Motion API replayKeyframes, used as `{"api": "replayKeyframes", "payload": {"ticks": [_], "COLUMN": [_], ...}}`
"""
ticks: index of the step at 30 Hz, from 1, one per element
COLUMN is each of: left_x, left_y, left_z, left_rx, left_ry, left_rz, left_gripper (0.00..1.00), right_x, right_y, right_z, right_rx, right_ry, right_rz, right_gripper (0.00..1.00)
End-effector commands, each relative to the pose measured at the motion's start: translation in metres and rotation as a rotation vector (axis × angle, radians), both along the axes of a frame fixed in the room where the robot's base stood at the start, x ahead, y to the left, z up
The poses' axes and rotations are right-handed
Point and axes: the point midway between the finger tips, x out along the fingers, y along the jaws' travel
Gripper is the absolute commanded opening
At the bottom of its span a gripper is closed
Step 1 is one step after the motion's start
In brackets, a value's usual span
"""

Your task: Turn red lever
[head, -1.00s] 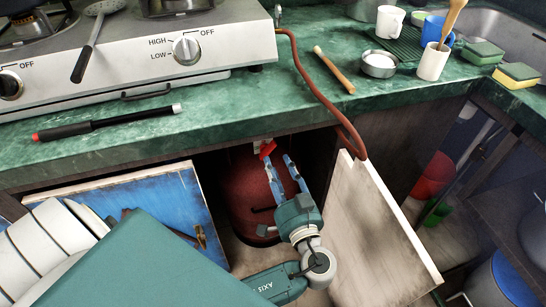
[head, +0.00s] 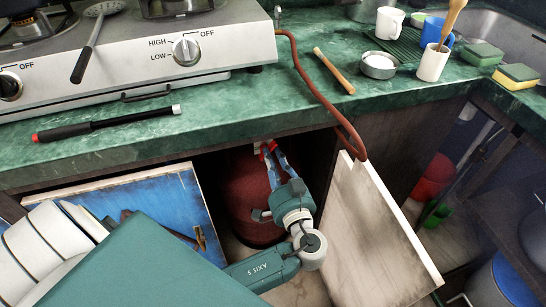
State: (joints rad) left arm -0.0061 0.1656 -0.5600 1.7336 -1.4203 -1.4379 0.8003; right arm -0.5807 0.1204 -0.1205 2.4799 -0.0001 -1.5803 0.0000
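The red lever (head: 270,145) shows as a small red piece at the top of the dark red gas cylinder (head: 246,190), inside the open cabinet under the counter. My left gripper (head: 270,154) reaches into the cabinet with its fingertips at the lever. The fingertips partly cover the lever, and I cannot tell whether they are closed on it. My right gripper is not in view.
Open cabinet doors stand on both sides of my arm, a blue-faced one (head: 150,205) at left and a pale one (head: 375,230) at right. A red-brown hose (head: 310,85) hangs from the hotplate (head: 130,50) over the counter edge (head: 230,125).

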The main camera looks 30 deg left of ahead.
Motion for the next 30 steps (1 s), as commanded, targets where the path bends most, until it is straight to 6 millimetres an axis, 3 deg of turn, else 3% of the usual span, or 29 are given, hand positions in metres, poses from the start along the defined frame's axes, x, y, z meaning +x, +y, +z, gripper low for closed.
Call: {"api": "replayKeyframes", "payload": {"ticks": [11, 22, 24, 30], "left_x": [0.001, 0.003, 0.003, 0.004], "left_y": [0.001, 0.001, 0.001, 0.001], "left_z": [0.003, 0.003, 0.003, 0.001], "left_rx": [0.022, 0.173, 0.214, 0.334], "left_ry": [0.015, 0.186, 0.234, 0.373], "left_rz": [0.002, 0.003, 0.003, 0.003], "left_gripper": [0.00, 0.00, 0.00, 0.00], "right_x": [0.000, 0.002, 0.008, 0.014], "right_y": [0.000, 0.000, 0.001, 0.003], "right_z": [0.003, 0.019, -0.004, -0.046], "right_rx": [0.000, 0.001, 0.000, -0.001], "right_ry": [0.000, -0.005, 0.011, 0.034], "right_rz": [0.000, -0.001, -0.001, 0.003], "right_gripper": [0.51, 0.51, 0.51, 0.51]}}
